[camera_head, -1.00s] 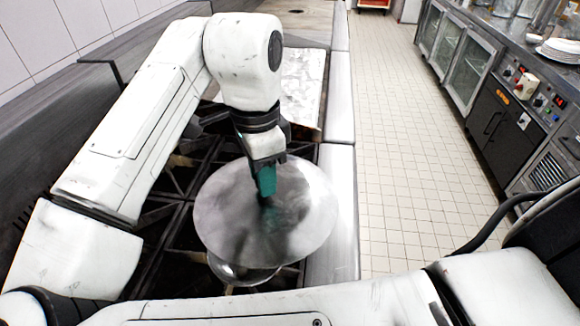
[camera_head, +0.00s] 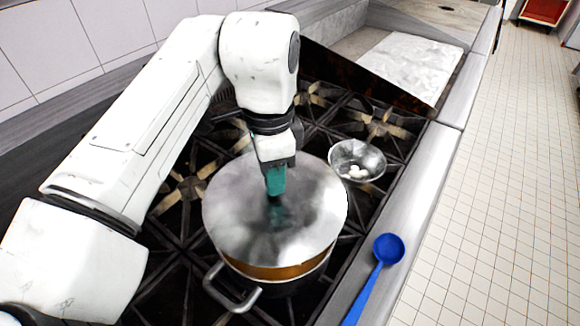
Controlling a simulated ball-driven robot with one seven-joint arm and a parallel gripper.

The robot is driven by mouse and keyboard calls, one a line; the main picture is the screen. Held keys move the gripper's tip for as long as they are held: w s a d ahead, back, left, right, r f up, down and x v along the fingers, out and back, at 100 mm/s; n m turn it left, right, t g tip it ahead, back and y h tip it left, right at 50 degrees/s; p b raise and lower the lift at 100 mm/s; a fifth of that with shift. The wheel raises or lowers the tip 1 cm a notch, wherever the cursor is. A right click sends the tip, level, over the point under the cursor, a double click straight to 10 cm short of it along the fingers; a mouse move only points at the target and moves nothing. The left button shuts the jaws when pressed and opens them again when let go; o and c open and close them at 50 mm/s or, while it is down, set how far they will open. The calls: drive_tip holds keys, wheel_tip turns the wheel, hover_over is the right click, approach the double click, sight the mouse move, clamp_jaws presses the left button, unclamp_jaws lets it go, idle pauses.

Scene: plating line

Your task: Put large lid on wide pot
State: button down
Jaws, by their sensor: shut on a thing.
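The large lid (camera_head: 310,215) is a round, shiny metal disc, held roughly level in the middle of the view. My gripper (camera_head: 275,190) is shut on the lid at its centre, where the handle is mostly hidden by the fingers. The wide pot (camera_head: 285,283) stands on the stove directly below the lid. Its copper-coloured upper band and a grey side handle show under the lid's near edge. The lid hides the pot's opening. I cannot tell whether the lid touches the rim or hovers just above it.
A metal bowl (camera_head: 345,153) with small white items sits on the stove to the right, close to the lid. A blue ladle (camera_head: 388,249) lies on the steel front ledge (camera_head: 437,190). Black burner grates surround the pot. A pale board (camera_head: 412,65) lies further back.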

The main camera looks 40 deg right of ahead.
sight(273, 198)
drive_tip(key=shift+a+f, duration=0.15)
drive_tip(key=shift+f, duration=0.05)
wheel_tip(273, 198, down, 3)
drive_tip(key=b, duration=0.3)
drive_tip(key=shift+f+b, duration=0.15)
drive_tip(key=shift+b, duration=0.2)
drive_tip(key=shift+f+b, duration=0.4)
drive_tip(key=shift+f, duration=0.65)
drive_tip(key=shift+f, duration=0.35)
idle(0.4)
drive_tip(key=shift+c, duration=1.3)
unclamp_jaws()
drive_tip(key=shift+r+p, duration=0.15)
drive_tip(key=shift+p, duration=0.25)
